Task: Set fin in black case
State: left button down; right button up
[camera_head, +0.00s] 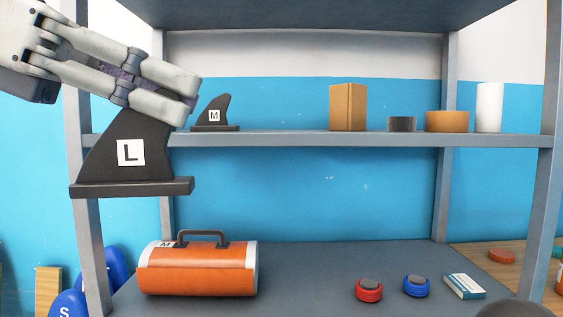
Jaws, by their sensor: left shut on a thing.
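My left gripper (178,92) comes in from the upper left and is shut on the top of a black fin (105,160) marked L. The fin is held upright with its flat base down, in front of the left shelf post. A smaller dark fin (212,115) marked M stands on the middle shelf just behind and to the right of my gripper. I see no black case. An orange cylindrical case (195,272) with a dark handle and an M label lies on the lower shelf. My right gripper is not in view.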

aim_at(170, 177)
pick_arm(q)
jog(key=w+a+f+n+t, duration=0.15)
jog(key=w+f, duration=0.25)
jog(key=f, duration=0.6)
jog(key=w+a+f+n+t, duration=0.1)
jog(key=w+a+f, duration=0.3)
jog(key=f, duration=0.7)
jog(key=s+a+f+n+t+y, duration=0.1)
jog(key=s+f, duration=0.1)
jog(key=f, duration=0.8)
jog(key=s+a+f+n+t+y, duration=0.1)
jog(key=s+f, duration=0.1)
jog(key=f, duration=0.8)
jog(key=shift+s+a+f+t, duration=0.15)
jog(key=shift+s+f+t, duration=0.15)
jog(key=shift+s+t, duration=0.05)
